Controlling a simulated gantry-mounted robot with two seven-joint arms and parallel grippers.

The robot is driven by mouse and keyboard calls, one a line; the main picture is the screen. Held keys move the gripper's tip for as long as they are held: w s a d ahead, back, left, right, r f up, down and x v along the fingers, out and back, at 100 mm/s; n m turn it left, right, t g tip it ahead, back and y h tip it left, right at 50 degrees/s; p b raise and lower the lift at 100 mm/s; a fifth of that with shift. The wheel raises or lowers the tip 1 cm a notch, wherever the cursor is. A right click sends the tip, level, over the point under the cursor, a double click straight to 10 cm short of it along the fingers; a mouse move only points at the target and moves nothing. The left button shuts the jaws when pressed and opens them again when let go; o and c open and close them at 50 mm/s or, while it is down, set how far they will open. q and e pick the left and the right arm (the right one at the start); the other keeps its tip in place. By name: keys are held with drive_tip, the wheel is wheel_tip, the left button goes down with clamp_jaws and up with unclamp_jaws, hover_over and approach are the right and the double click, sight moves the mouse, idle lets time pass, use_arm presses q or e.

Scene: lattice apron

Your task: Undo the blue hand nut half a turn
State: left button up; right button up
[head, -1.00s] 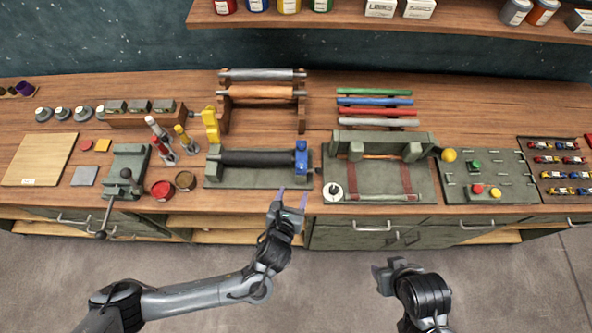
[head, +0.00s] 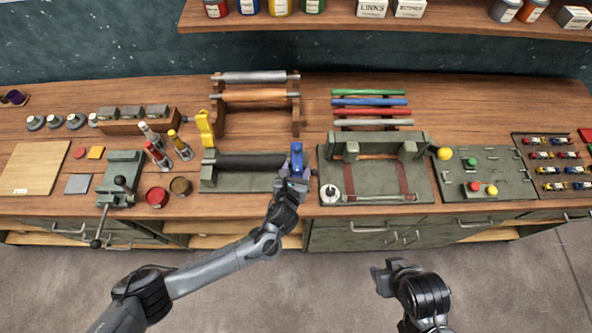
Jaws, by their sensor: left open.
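The blue hand nut (head: 297,153) is at the right end of the dark roller (head: 250,162), which lies across a green base plate (head: 235,183) on the bench. My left gripper (head: 295,170) is open and right at the front of the nut. Its fingers overlap the nut's lower part in the head view, so I cannot tell whether they touch it. My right gripper (head: 384,276) is low in front of the bench, away from the nut. Its fingers do not show clearly.
A yellow upright part (head: 204,128) and a wooden rack (head: 297,120) of rolls stand behind. Red and brown tins (head: 157,197) are at the left.

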use_arm(q)
drive_tip(key=shift+w, duration=0.1)
drive_tip(key=c, duration=1)
drive_tip(key=shift+c, duration=0.2)
drive_tip(key=shift+d+n+y+p, duration=0.2)
drive_tip(key=shift+n+y+p, duration=0.25)
drive_tip(key=shift+n+y, duration=0.4)
drive_tip(key=shift+d+n+y+p, duration=0.2)
drive_tip(key=shift+n+y+p, duration=0.25)
drive_tip(key=shift+n+y, duration=0.4)
drive_tip(key=shift+d+n+y, duration=0.1)
drive_tip(key=shift+n+y, duration=0.5)
drive_tip(key=shift+y, duration=0.3)
drive_tip(key=shift+f+n+g+y, duration=0.15)
drive_tip(key=shift+n+g+y, duration=0.25)
drive_tip(key=shift+n+y, duration=0.45)
